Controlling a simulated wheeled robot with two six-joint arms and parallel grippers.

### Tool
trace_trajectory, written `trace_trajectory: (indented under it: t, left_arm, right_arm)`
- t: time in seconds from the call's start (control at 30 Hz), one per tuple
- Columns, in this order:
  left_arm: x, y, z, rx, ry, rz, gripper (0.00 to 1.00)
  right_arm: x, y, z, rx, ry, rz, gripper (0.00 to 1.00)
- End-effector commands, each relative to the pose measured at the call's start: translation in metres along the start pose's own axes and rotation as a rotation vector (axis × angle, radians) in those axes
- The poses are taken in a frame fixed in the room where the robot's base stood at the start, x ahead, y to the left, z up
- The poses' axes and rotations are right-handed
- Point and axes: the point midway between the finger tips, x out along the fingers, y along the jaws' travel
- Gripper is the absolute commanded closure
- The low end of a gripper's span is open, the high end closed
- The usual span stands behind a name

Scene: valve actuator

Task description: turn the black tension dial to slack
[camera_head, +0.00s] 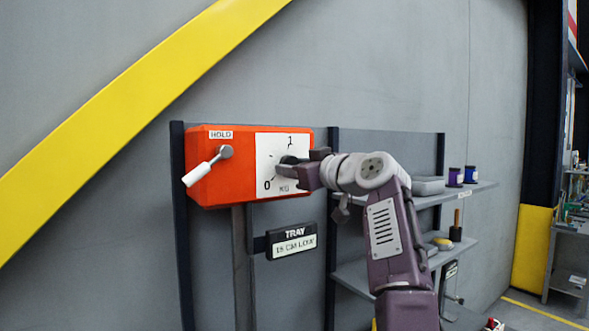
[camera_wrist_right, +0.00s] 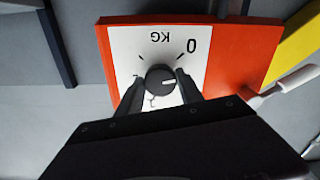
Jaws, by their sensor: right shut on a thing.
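The black tension dial (camera_wrist_right: 159,79) sits on a white scale plate (camera_head: 271,150) marked 0, 1 and KG, on the front of an orange box (camera_head: 235,180). A short white mark on the dial points right in the right wrist view, where the scale appears upside down. My right gripper (camera_head: 291,169) reaches in from the right and is shut on the dial, one finger on each side; it also shows in the right wrist view (camera_wrist_right: 161,86). In the head view the gripper hides most of the dial. My left gripper is not in view.
A white-handled lever (camera_head: 205,170) sits under the HOLD label at the box's left. A black TRAY sign (camera_head: 291,241) hangs below. Shelves (camera_head: 455,195) with spools and a grey bin (camera_head: 428,186) stand behind my right arm. A yellow beam crosses the wall.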

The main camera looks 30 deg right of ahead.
Motion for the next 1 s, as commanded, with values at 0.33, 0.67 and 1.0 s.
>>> trace_trajectory:
  t: [0.33, 0.67, 1.0]
  left_arm:
    - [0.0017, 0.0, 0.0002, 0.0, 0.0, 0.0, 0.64]
    - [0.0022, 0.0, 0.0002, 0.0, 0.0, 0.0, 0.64]
    - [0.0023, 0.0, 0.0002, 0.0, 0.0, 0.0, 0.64]
  right_arm:
    - [0.0004, 0.0001, 0.0009, -0.291, -0.001, -0.001, 0.97]
    - [0.0, 0.0, 0.0003, -0.465, -0.001, -0.002, 0.97]
    - [0.0, 0.0001, 0.0, -0.524, 0.0, -0.002, 0.97]
